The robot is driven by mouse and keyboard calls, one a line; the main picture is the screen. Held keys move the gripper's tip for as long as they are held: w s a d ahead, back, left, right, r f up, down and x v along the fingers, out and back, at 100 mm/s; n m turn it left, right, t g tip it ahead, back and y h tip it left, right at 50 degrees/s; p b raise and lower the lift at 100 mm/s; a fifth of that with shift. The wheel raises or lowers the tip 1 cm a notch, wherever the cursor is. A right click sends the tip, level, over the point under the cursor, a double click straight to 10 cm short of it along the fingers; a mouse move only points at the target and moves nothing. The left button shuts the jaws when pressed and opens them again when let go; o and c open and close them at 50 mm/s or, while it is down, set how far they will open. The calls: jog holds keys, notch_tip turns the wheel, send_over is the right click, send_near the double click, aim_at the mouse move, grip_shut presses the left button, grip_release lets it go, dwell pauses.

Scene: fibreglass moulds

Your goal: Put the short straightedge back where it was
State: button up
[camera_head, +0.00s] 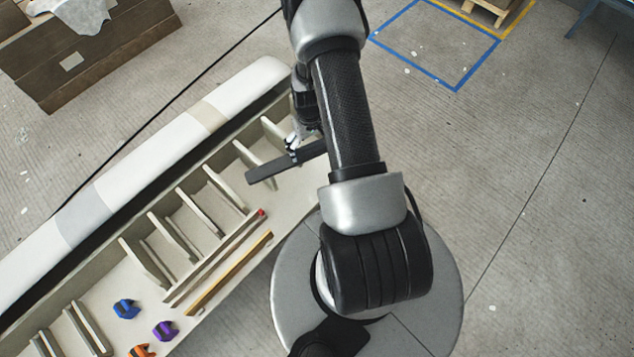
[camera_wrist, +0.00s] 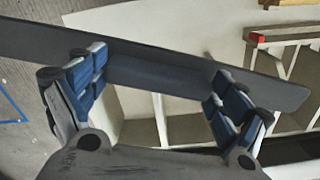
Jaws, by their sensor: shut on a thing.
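A dark grey flat bar, which I take for the short straightedge (camera_head: 268,171), is held in my gripper (camera_head: 296,148) above the right-hand part of a pale compartmented tray (camera_head: 292,200). In the wrist view the straightedge (camera_wrist: 150,76) runs across the whole picture, sloping slightly down to the right, with the blue-padded fingers of my gripper (camera_wrist: 158,80) against it. The arm hides its right end in the head view. Pale dividers (camera_head: 200,208) form several slots below and left of it. I cannot tell which slot is its own.
A pale red-ended bar (camera_head: 215,258) and a yellow-brown bar (camera_head: 228,273) lie along the tray's front. Blue (camera_head: 126,308), purple (camera_head: 165,330) and orange (camera_head: 142,351) pieces sit at its lower left. A long white padded roll (camera_head: 150,155) lies behind.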

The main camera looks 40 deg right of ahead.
jog(key=shift+s+d+f, duration=0.35)
jog(key=shift+f, duration=0.3)
jog(key=shift+s+d+f, duration=0.35)
jog(key=shift+f, duration=0.25)
notch_tip(320, 180, down, 15)
jog(key=b, duration=0.4)
jog(key=shift+b, duration=0.35)
jog(key=shift+f+b, duration=0.75)
jog(key=shift+f, duration=1.55)
jog(key=shift+f, duration=0.2)
jog(key=o, duration=1)
jog(key=shift+o, duration=0.6)
jog(key=shift+r, duration=0.15)
